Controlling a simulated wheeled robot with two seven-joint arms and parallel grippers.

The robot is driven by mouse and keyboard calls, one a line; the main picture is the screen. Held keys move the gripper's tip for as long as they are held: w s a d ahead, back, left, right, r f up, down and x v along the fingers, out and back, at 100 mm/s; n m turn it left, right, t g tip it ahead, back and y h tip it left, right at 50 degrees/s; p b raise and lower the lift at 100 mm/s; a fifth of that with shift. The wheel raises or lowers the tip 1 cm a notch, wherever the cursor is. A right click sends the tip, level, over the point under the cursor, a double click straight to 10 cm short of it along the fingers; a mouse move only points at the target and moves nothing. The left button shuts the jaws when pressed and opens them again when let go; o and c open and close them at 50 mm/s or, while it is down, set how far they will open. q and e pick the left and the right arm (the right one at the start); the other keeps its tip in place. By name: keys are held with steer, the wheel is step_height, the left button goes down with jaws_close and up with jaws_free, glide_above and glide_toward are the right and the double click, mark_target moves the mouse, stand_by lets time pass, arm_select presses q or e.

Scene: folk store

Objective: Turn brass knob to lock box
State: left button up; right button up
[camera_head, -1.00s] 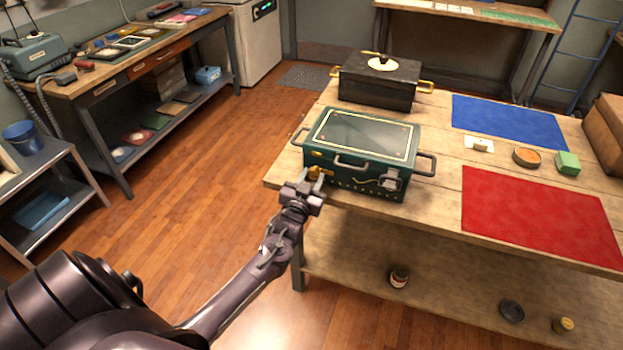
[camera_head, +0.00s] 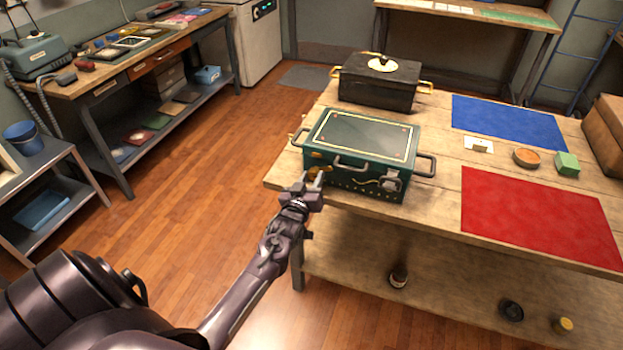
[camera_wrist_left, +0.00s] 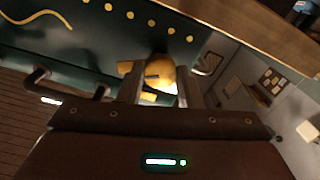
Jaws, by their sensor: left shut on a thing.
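A dark green box (camera_head: 345,165) with a closed, yellow-edged lid stands near the front left corner of the wooden table. The brass knob (camera_wrist_left: 160,73) is on the front face of the box, at its left side in the head view. My left gripper (camera_head: 313,178) is at that face, and its fingers (camera_wrist_left: 160,88) are shut on the knob. In the left wrist view the gripper appears rolled relative to the box, which looks tilted. The fingers hide part of the knob in the head view. My right gripper is in neither view.
A black box (camera_head: 378,88) with gold handles stands behind the green box. A red mat (camera_head: 535,215) and a blue mat (camera_head: 508,120) lie to the right. A small orange-topped tin (camera_head: 527,157) and a green block (camera_head: 567,163) sit between them.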

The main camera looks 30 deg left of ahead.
arm_select(q)
steer(key=n, duration=0.2)
steer(key=shift+n, duration=0.4)
steer(key=n+p, duration=0.1)
steer(key=n, duration=0.2)
steer(key=shift+n, duration=0.3)
steer(key=n+p, duration=0.1)
steer(key=n, duration=0.4)
steer(key=shift+n, duration=0.5)
steer(key=shift+h, duration=0.3)
steer(key=o, duration=1)
